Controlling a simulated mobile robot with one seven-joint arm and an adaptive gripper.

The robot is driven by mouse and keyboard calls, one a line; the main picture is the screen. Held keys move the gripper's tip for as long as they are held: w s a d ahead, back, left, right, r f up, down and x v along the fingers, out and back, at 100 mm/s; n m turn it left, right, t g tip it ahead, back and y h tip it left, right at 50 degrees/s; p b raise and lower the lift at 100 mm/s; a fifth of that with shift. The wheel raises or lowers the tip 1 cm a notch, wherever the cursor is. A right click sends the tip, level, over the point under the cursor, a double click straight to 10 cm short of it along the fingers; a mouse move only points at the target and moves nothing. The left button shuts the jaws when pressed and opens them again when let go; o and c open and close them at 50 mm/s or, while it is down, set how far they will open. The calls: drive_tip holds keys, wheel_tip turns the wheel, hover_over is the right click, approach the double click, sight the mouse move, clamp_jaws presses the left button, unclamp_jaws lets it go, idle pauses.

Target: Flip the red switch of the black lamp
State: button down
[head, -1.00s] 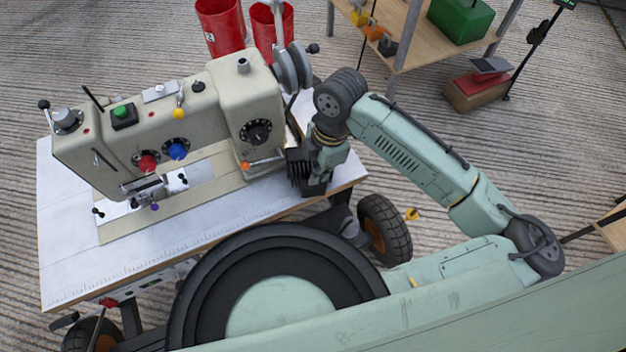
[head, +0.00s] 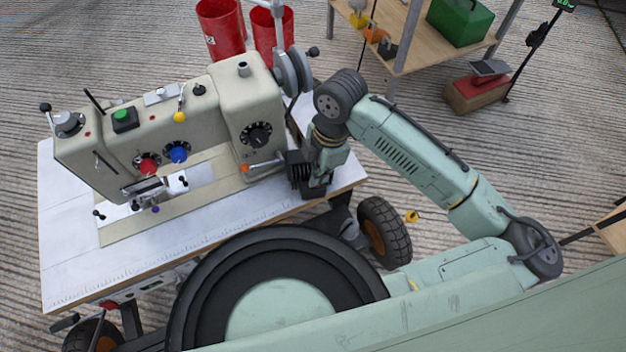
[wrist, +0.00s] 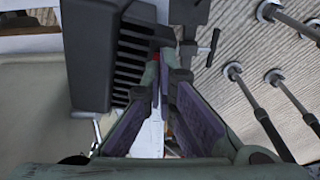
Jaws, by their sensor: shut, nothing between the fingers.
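A black ribbed body, which looks like the black lamp (head: 297,168), stands at the right end of the sewing-machine table in the head view. In the wrist view the lamp (wrist: 112,55) fills the upper left, with its slotted side facing my fingers. A small red spot, possibly the red switch (wrist: 155,57), shows at its edge by my fingertips. My gripper (wrist: 165,66) is shut and empty, its purple-padded fingers converging beside the lamp. I cannot tell whether they touch the switch. In the head view, my wrist hides the fingertips.
The cream sewing machine (head: 244,103) stands close left of the lamp on the white table (head: 85,250). An orange-knobbed lever (head: 246,168) sticks out near the lamp. Red bins (head: 222,27) and a wooden shelf table (head: 408,55) stand behind.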

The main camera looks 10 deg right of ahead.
drive_tip(key=shift+r+p, duration=1.95)
drive_tip(key=shift+r, duration=0.85)
drive_tip(key=shift+s, duration=0.15)
